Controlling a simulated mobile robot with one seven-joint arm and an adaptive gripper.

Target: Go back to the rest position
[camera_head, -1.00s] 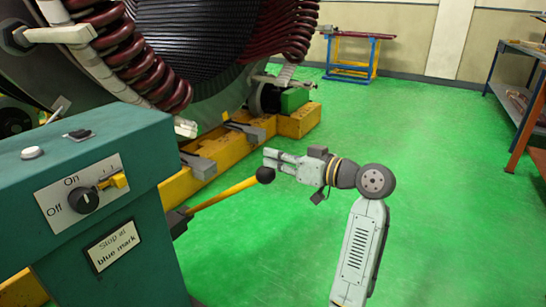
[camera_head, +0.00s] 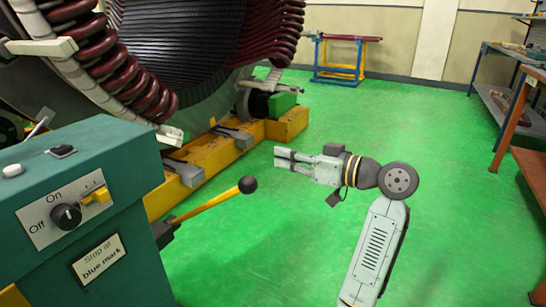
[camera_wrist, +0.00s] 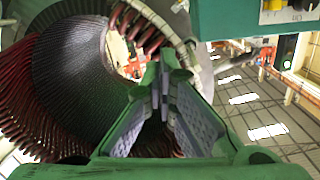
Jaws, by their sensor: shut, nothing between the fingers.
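My gripper (camera_head: 281,157) points left in the head view, over the green floor. Its fingers are close together and hold nothing. It is apart from the yellow lever (camera_head: 213,206) with the black ball knob, which stands to its lower left. In the wrist view my gripper's fingers (camera_wrist: 164,66) meet near the middle, with the stator behind them.
The teal control box (camera_head: 92,215) with a knob and switches stands at the lower left. The large stator (camera_head: 185,45) on its yellow base (camera_head: 287,125) fills the upper left. Shelving (camera_head: 508,95) stands at the right. The middle floor is clear.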

